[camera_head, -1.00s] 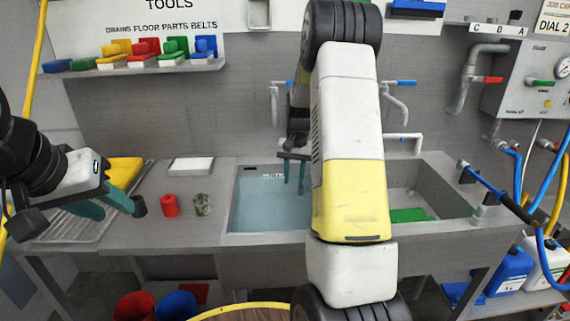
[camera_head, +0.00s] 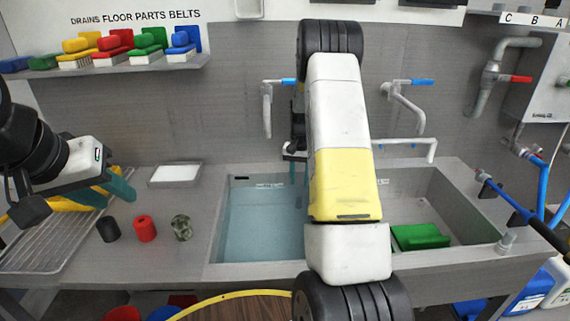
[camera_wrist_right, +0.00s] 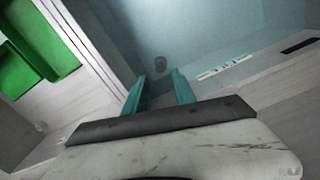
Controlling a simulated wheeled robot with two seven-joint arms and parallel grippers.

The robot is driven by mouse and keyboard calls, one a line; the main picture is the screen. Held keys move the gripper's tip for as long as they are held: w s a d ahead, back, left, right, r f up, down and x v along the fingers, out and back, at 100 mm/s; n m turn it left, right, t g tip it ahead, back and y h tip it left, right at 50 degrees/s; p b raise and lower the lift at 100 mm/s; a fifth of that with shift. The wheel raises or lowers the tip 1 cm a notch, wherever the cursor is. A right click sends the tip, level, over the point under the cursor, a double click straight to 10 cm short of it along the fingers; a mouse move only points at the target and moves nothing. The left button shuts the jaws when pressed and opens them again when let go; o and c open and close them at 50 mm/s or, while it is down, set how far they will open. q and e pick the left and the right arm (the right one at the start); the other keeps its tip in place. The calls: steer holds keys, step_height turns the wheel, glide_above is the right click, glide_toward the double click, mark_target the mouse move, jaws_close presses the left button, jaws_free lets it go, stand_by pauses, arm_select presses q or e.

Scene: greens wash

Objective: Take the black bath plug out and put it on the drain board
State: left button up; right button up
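In the head view my right arm hides most of this gripper (camera_head: 292,172) and the plug. The ribbed metal drain board (camera_head: 35,250) is at the far left.
A black cylinder (camera_head: 108,229), a red one (camera_head: 145,228) and a mottled green one (camera_head: 181,228) stand on the counter between drain board and basin. A white tray (camera_head: 175,174) lies behind. The right basin holds a green block (camera_head: 420,236). Taps line the wall.

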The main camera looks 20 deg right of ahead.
mark_target(299, 197)
steer(key=shift+w+d+f, duration=0.1)
steer(key=shift+w+f, duration=0.05)
steer(key=shift+w, duration=0.05)
steer(key=shift+f, duration=0.3)
step_height(299, 197, down, 7)
steer(key=shift+r, duration=0.1)
jaws_close()
steer(key=shift+r, duration=0.2)
steer(key=shift+r, duration=2.15)
